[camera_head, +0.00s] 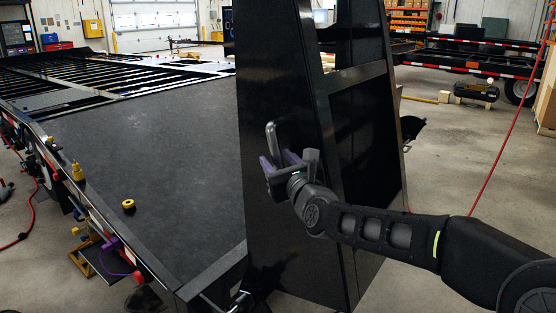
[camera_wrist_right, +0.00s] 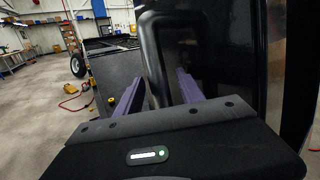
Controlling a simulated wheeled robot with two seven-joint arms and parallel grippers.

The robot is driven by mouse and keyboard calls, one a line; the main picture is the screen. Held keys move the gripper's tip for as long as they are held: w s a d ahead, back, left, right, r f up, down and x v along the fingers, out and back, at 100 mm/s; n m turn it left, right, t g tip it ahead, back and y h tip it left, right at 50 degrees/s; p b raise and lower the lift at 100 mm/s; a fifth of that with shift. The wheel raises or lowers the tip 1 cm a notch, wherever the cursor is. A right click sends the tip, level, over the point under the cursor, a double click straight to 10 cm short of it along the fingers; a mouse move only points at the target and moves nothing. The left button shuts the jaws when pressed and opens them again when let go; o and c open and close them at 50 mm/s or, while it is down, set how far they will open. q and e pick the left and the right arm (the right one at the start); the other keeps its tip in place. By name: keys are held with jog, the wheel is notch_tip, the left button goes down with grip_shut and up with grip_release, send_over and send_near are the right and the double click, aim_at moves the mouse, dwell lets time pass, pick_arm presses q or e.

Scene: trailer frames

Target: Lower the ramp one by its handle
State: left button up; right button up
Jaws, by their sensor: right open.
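The ramp (camera_head: 275,70) is a tall black panel that stands nearly upright at the rear end of the trailer. Its handle (camera_head: 271,138) is a grey bent bar on the face toward the trailer deck; it also shows large in the right wrist view (camera_wrist_right: 152,50). My right gripper (camera_head: 280,162) is at the handle, just below its top bend. In the right wrist view its two purple fingers (camera_wrist_right: 160,88) are apart, with the handle's lower part between or just beyond them; contact cannot be told. My left gripper is not in view.
The black trailer deck (camera_head: 150,150) spreads to the left, with a yellow ring-like part (camera_head: 128,204) on it. A red hose (camera_head: 25,235) lies on the floor at the left. Another trailer (camera_head: 465,62) stands at the back right. Open concrete floor (camera_head: 450,140) lies right of the ramp.

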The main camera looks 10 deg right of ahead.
jog(key=shift+c, duration=0.3)
grip_shut()
dwell(1.0)
